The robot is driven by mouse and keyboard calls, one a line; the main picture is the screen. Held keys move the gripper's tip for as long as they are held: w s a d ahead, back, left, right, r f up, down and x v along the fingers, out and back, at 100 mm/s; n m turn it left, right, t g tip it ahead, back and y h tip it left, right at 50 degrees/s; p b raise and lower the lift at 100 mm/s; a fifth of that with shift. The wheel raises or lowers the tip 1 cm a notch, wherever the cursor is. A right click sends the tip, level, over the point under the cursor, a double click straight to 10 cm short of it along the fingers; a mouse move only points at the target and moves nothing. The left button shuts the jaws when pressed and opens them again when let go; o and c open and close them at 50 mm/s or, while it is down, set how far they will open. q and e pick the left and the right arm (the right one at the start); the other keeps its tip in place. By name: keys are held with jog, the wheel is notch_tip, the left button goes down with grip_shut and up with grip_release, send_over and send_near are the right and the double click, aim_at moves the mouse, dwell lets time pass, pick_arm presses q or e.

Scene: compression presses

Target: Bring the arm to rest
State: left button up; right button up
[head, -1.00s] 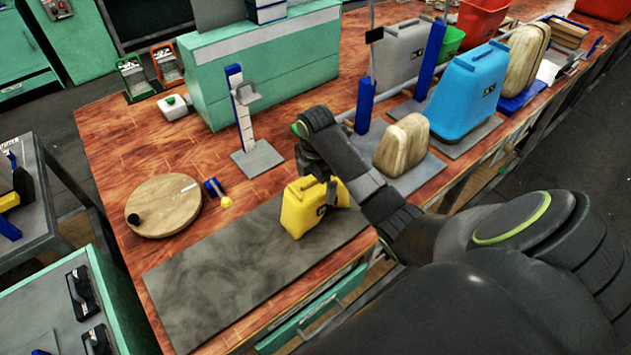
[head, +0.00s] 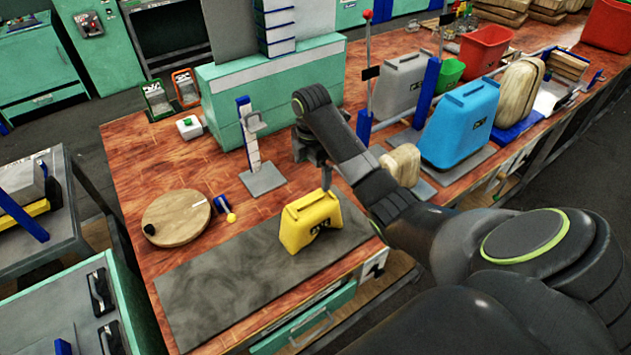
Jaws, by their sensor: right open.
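My right arm comes in from the lower right and reaches over the wooden bench. My right gripper (head: 325,180) points down just above and behind the top right of a yellow canister (head: 310,222). The jaws are open and small in the view, and I see nothing between them. The yellow canister stands upright on a dark grey mat (head: 215,285) at the front of the bench. My left gripper is not in view.
A measuring stand (head: 248,140) and a round wooden board (head: 177,217) are left of my right gripper. A blue canister (head: 461,120) and a wooden block (head: 402,165) stand to the right. The mat's left part is clear.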

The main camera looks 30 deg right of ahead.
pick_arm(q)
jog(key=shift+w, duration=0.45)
